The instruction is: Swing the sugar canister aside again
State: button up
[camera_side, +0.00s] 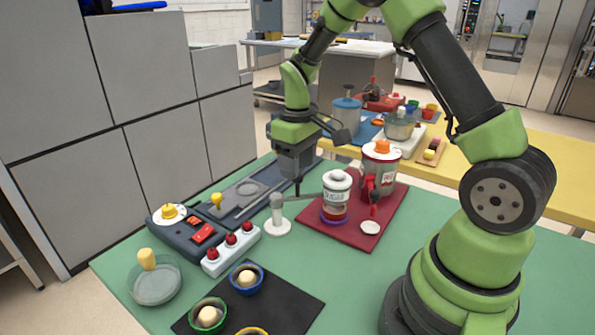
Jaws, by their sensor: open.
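The sugar canister (337,186) is a small white-lidded, clear-bodied container with a label that is too small to read surely. It stands upright over a red and purple base (334,213) on the dark red mat (316,226). A thin arm seems to link it to a white post (278,215) on its left. My gripper (297,187) points down just left of and behind the canister, above the far end of the dark board. It is open, with nothing seen in it, and apart from the canister; its fingertips are small and partly unclear.
A larger canister with an orange knob (380,170) and a red-handled part (374,200) stand right of the sugar canister. A dark board (240,196), a control box (188,230) and a red-knobbed box (231,249) lie left. Bowls (247,279) sit in front. Green table shows between.

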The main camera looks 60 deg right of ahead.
jog(key=shift+f, duration=1.2)
grip_shut()
